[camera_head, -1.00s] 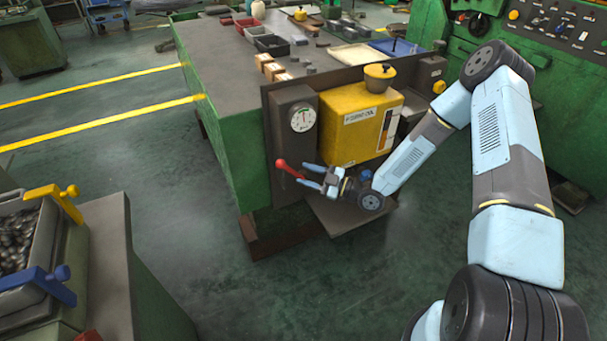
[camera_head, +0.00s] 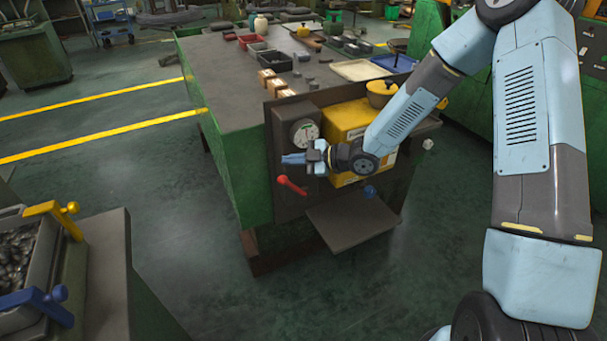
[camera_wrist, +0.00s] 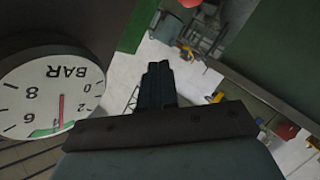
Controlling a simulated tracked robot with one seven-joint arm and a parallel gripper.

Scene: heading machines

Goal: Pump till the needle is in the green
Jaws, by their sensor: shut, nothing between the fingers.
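A round white pressure gauge (camera_head: 305,134) sits on the dark panel at the bench's end. In the wrist view its dial (camera_wrist: 50,92) is upside down and marked BAR. The red needle points toward the green arc, near that arc's right-hand part in the picture. The red pump lever (camera_head: 291,185) sticks out to the left below the gauge. My gripper (camera_head: 293,159) is shut and empty, between gauge and lever, apart from the lever. Its closed fingers (camera_wrist: 158,85) show in the wrist view. The yellow pump tank (camera_head: 343,120) is partly hidden behind my arm.
A dark shelf plate (camera_head: 352,224) juts out below the pump, with a blue knob (camera_head: 370,191) above it. The green bench (camera_head: 232,165) carries trays and blocks. A bin of dark parts (camera_head: 25,255) stands at lower left. The floor between is free.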

